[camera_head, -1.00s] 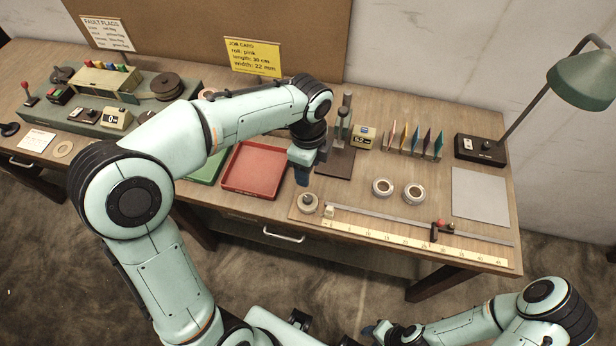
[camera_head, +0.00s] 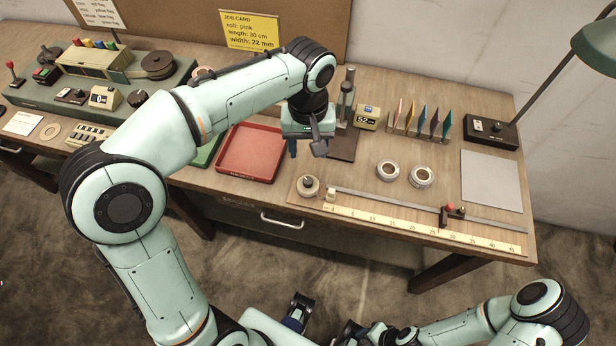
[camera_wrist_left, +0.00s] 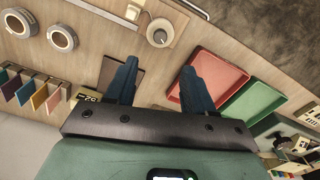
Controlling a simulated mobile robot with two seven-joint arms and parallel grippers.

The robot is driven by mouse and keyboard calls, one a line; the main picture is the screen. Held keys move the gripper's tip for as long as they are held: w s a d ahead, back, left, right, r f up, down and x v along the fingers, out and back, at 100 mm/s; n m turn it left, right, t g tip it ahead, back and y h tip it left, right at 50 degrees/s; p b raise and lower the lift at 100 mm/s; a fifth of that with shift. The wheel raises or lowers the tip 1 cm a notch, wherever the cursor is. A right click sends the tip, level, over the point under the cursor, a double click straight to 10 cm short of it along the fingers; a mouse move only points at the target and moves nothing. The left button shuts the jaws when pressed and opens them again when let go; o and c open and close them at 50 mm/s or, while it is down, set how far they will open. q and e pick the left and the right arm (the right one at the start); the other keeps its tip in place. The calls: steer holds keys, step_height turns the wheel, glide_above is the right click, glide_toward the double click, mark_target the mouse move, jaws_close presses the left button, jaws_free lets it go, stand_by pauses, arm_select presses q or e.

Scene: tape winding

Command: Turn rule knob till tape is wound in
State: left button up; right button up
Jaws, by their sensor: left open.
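The rule knob (camera_head: 308,185) is a small round pale knob with a dark centre, at the left end of the measuring rule (camera_head: 400,228) on the bench. A grey strip (camera_head: 390,203) runs along the rule; I cannot tell whether it is tape or rail. In the left wrist view the knob (camera_wrist_left: 160,34) lies beyond the fingertips, roughly centred between them. My left gripper (camera_head: 307,150) is open and empty, behind and above the knob, apart from it. Its two dark blue fingers also show in the wrist view (camera_wrist_left: 159,70). My right arm is at the lower right; its jaws are unclear.
A red tray (camera_head: 250,152) stands left of the knob. A dark stand (camera_head: 345,115) is just behind the gripper. Two tape rolls (camera_head: 388,170) lie right of it. A red-topped slider (camera_head: 447,214) sits on the rule. A grey mat (camera_head: 490,180) and lamp are farther right.

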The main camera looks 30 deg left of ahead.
mark_target(308, 181)
arm_select(q)
step_height(308, 181, down, 13)
steer(key=shift+r+b, duration=0.1)
steer(key=shift+b, duration=0.85)
jaws_close()
